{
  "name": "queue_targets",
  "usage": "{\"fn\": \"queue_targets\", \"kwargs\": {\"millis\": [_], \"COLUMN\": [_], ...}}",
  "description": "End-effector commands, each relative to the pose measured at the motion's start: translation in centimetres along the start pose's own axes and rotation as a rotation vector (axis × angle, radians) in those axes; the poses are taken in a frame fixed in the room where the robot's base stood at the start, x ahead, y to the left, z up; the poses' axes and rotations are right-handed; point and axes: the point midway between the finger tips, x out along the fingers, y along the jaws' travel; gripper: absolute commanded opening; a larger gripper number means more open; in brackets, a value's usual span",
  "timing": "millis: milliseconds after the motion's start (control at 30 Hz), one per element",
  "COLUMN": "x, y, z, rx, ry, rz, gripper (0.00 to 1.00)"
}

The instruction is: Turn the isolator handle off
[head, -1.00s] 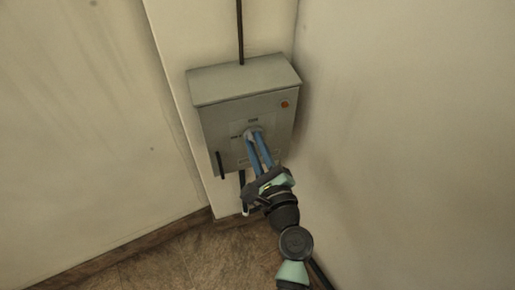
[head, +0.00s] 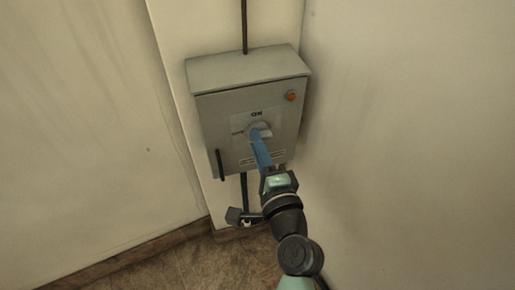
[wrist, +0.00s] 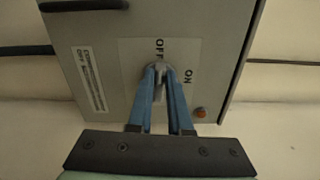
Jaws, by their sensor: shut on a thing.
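The isolator handle (wrist: 160,82) is a grey lever on a round hub on the front of a grey box (head: 220,105). In the wrist view it lies between my two blue fingers, lined up with the OFF label (wrist: 159,48); the ON label (wrist: 187,77) is off to its right. In the head view the ON label (head: 256,114) is above the hub and the fingers partly hide the handle. My gripper (head: 259,137) is shut on the handle, with its fingers on either side of it; it also shows in the wrist view (wrist: 161,73).
An orange indicator (head: 291,96) is at the box's upper right. A dark door pull (head: 221,165) is at its lower left. A conduit (head: 244,25) runs up from the box. Walls stand close on both sides.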

Motion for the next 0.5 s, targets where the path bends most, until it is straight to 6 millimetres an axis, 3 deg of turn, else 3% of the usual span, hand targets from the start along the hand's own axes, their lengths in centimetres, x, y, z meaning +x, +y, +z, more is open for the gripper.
{"fn": "queue_targets", "kwargs": {"millis": [500], "x": [-0.01], "y": [0.2], "z": [-0.03], "rx": [-0.1], "ry": [0.0], "rz": [0.002], "gripper": [0.0]}}
